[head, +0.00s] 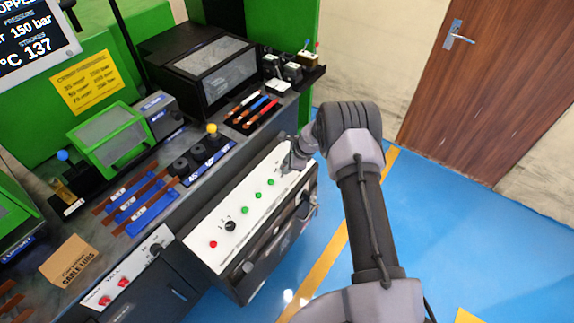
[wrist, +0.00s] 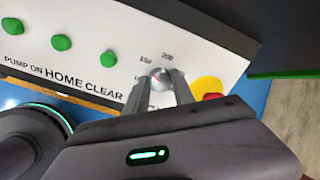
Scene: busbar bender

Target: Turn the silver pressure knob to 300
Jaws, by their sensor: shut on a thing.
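The silver pressure knob (wrist: 160,77) sits on the white control panel in the wrist view. A small red mark shows on its face, and its exact heading is too small to read. Dial labels 150 and 200 are readable above it; the rest of the scale is hidden by my fingers. My gripper (wrist: 161,90) is shut on the knob, one finger on each side. In the head view my gripper (head: 290,162) is at the panel's far right end and hides the knob. The screen (head: 32,35) at the top left reads 150 bar under PRESSURE.
Green buttons (wrist: 62,43) labelled PUMP ON, HOME and CLEAR lie left of the knob. A red button on a yellow disc (wrist: 207,87) is close at its right. The white control panel (head: 236,213) also carries a black knob (head: 230,226) and a red light (head: 213,244).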

